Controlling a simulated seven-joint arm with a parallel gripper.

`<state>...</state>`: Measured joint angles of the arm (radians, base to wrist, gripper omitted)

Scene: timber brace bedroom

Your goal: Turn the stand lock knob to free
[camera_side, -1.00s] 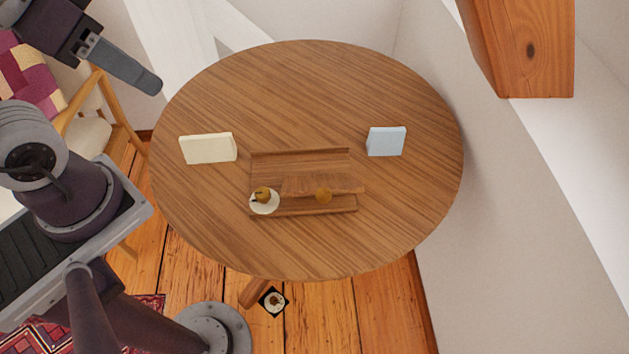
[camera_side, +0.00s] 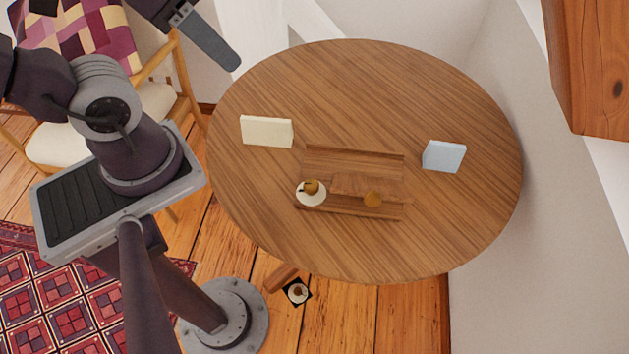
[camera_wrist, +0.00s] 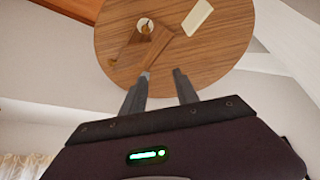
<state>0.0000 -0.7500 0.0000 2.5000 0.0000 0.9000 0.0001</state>
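A low wooden stand (camera_side: 353,155) lies on the round table. A small amber knob (camera_side: 312,187) sits on a pale round dial (camera_side: 309,199) at the stand's left end, with a dark mark at the knob's left. The dial's markings are too small to read. The dial knob also shows in the wrist view (camera_wrist: 146,27). My gripper (camera_wrist: 161,73) has its two fingers apart with nothing between them. It is up and left of the table in the side view, well apart from the stand.
A cream block (camera_side: 267,132) stands behind and left of the stand, a pale blue block (camera_side: 444,157) to its right. The round table (camera_side: 360,85) is otherwise bare. A wooden beam (camera_side: 590,65) is at upper right. A chair (camera_side: 160,100) stands left of the table.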

